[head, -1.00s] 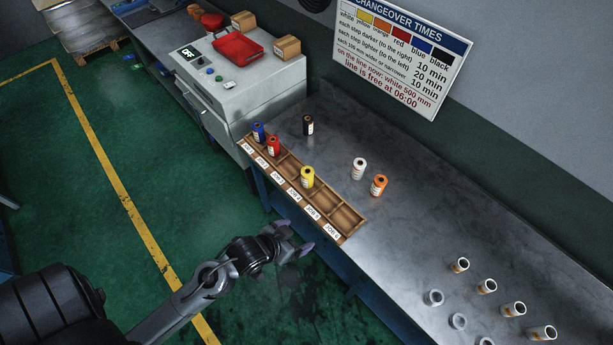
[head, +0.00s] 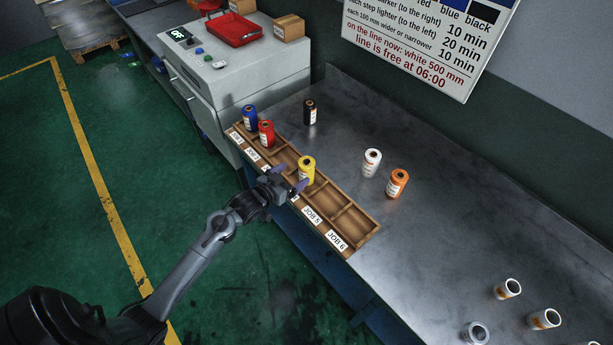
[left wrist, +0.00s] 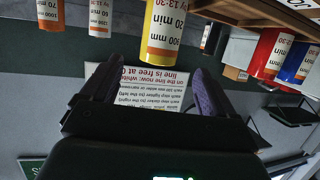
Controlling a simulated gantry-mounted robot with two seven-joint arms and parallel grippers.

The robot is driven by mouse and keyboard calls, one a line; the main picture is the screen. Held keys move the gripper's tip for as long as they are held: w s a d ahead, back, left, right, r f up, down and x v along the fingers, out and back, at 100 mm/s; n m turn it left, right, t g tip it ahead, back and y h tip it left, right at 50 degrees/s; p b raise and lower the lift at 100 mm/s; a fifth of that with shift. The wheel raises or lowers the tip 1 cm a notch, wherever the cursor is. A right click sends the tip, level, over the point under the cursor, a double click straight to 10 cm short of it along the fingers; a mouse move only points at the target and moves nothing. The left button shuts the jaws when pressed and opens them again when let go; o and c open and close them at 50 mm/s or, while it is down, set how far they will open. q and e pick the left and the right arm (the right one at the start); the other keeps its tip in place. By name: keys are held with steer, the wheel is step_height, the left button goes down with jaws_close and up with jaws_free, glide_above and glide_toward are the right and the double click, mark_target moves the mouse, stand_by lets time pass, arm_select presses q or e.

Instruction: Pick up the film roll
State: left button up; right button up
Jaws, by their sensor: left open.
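My left gripper (head: 290,177) is open and empty at the front edge of the wooden rack (head: 362,233), close to the yellow film roll (head: 307,172). The yellow roll stands upright in a middle compartment. In the left wrist view, it shows upside down (left wrist: 164,32) beyond the gap between the open purple fingertips (left wrist: 157,74). Blue (head: 250,118) and red (head: 266,135) rolls stand at the rack's left end. Black (head: 310,113), white (head: 372,164) and orange (head: 397,185) rolls stand on the bench behind it. My right gripper is out of view.
The rack's right compartments, by the JOB 5 and JOB 6 labels (head: 336,241), are empty. A grey machine (head: 235,85) with a red tray (head: 235,31) stands left of the bench.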

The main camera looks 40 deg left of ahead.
mark_target(310, 161)
arm_select(q)
steer(key=x, duration=0.3)
steer(key=b+x, duration=0.1)
steer(key=x, duration=0.6)
steer(key=shift+r, duration=0.4)
steer(key=shift+c, duration=0.4)
steer(key=c, duration=1.1)
steer(key=shift+r, duration=0.1)
